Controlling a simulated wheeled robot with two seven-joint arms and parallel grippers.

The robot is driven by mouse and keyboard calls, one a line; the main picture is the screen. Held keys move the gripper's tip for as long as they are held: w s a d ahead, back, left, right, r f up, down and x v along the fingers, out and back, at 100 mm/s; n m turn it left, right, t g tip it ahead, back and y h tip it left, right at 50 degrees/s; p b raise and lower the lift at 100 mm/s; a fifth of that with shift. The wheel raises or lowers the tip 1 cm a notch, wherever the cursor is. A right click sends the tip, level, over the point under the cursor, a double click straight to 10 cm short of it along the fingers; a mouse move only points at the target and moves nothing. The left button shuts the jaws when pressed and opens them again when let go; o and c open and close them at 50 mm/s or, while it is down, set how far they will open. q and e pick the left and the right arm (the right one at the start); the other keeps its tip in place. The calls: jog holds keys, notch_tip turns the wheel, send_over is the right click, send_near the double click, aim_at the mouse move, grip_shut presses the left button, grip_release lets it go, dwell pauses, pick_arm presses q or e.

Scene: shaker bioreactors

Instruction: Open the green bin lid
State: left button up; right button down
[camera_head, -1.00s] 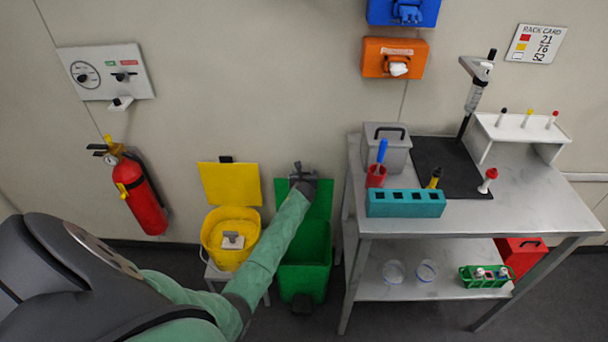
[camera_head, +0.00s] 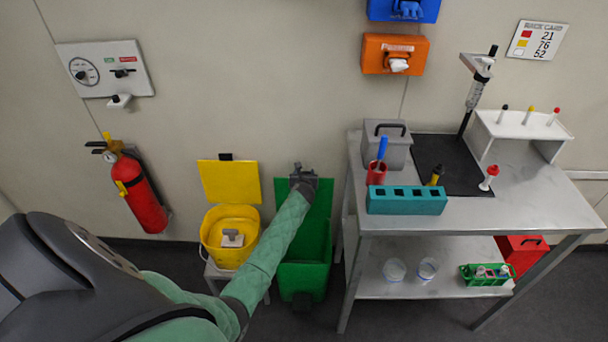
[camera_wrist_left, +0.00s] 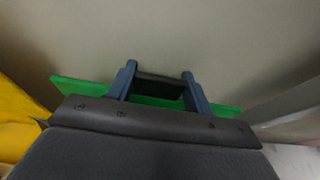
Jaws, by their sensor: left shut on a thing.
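The green bin (camera_head: 304,272) stands on the floor between the yellow bin and the metal table. Its green lid (camera_head: 321,199) is swung up and stands against the wall side, so the bin's mouth is open. My left gripper (camera_head: 298,168) is at the lid's top edge. In the left wrist view, the two blue-grey fingers (camera_wrist_left: 160,82) are shut on the dark lid handle (camera_wrist_left: 159,87), with the green lid edge (camera_wrist_left: 80,88) behind and below. My arm hides part of the lid and bin. My right gripper is not in view.
A yellow bin (camera_head: 213,240) with its yellow lid (camera_head: 229,183) raised stands just left. A metal table (camera_head: 480,218) with a teal rack (camera_head: 405,201) stands close on the right. A red fire extinguisher (camera_head: 140,195) hangs on the wall at left.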

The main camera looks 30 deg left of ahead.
pick_arm(q)
jog(key=shift+t, duration=0.3)
jog(key=s+d, duration=0.2)
jog(key=s, duration=0.1)
jog(key=shift+s+d+f, duration=0.1)
jog(key=shift+s, duration=0.2)
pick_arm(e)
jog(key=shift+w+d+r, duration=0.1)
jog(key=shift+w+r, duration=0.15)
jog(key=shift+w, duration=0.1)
pick_arm(q)
jog(key=o, duration=1.3)
jog(key=shift+o, duration=0.4)
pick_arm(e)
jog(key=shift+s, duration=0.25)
